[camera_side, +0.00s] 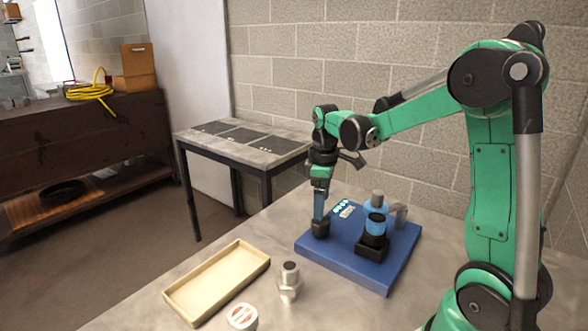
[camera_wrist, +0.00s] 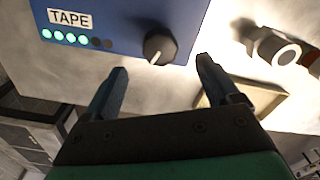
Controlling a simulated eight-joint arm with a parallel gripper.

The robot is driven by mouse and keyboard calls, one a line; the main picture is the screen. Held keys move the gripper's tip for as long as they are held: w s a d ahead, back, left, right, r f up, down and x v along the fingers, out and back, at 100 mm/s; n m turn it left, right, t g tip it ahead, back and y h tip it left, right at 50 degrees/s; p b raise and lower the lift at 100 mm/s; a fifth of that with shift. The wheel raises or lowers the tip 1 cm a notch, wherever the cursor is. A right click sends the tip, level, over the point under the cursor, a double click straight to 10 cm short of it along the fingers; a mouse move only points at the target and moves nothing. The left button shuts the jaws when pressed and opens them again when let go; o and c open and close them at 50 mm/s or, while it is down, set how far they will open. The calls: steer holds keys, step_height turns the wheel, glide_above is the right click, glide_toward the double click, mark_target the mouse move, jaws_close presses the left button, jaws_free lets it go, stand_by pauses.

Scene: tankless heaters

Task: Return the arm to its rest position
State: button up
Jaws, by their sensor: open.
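My gripper (camera_side: 320,213) points down over the left part of a blue panel on the table. In the wrist view my gripper (camera_wrist: 162,68) has its two fingers spread apart with nothing held between them. A black knob (camera_wrist: 160,45) with a light pointer mark sits on the blue panel (camera_wrist: 110,18), just beyond the gap between the fingertips. In the side view the knob (camera_side: 321,229) is right below the fingers; I cannot tell whether they touch it. The arm is bent forward and reaches out to the panel.
The panel carries a TAPE label (camera_wrist: 69,18), several lit green lights, two dark ones, and a blue-and-black cylinder fixture (camera_side: 375,222). A side table (camera_side: 243,140) is behind.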

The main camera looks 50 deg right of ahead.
steer(key=s+a+r+m+t, duration=0.1)
steer(key=a+t, duration=0.1)
steer(key=a, duration=0.3)
steer(key=s+a+r+m+t, duration=0.1)
steer(key=s+a+m+t, duration=0.1)
steer(key=a, duration=0.3)
steer(key=s+a+r+m+t, duration=0.1)
steer(key=a+t, duration=0.2)
steer(key=a, duration=0.2)
steer(key=shift+s+r+m, duration=0.15)
steer(key=shift+r+m, duration=0.15)
steer(key=shift+r, duration=0.1)
stand_by(0.9)
